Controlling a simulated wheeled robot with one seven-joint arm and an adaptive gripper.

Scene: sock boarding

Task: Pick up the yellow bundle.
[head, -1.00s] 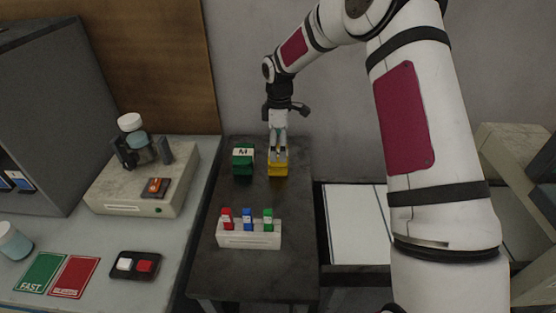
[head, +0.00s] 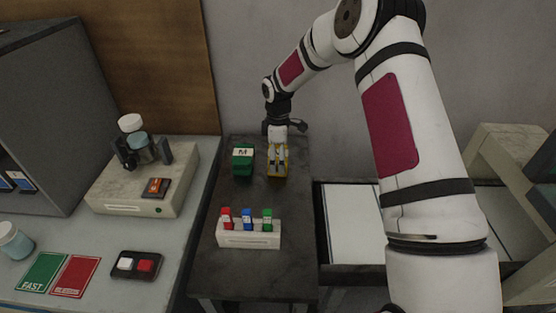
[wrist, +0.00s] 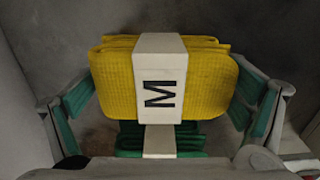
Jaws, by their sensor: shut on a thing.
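The yellow bundle (head: 285,173) is on the dark table in the head view, partly hidden by my gripper (head: 278,158). In the wrist view the yellow bundle (wrist: 215,80) is folded cloth with a white band marked M. The green-padded fingers of my gripper (wrist: 163,100) flank it on both sides and are shut on it. I see no clear gap between the bundle and the table.
A green bundle (head: 243,162) with a white band stands close to the left. A white holder (head: 249,240) with red, blue and green pieces is at the table's front. A lighter counter (head: 205,160) with equipment adjoins on the left.

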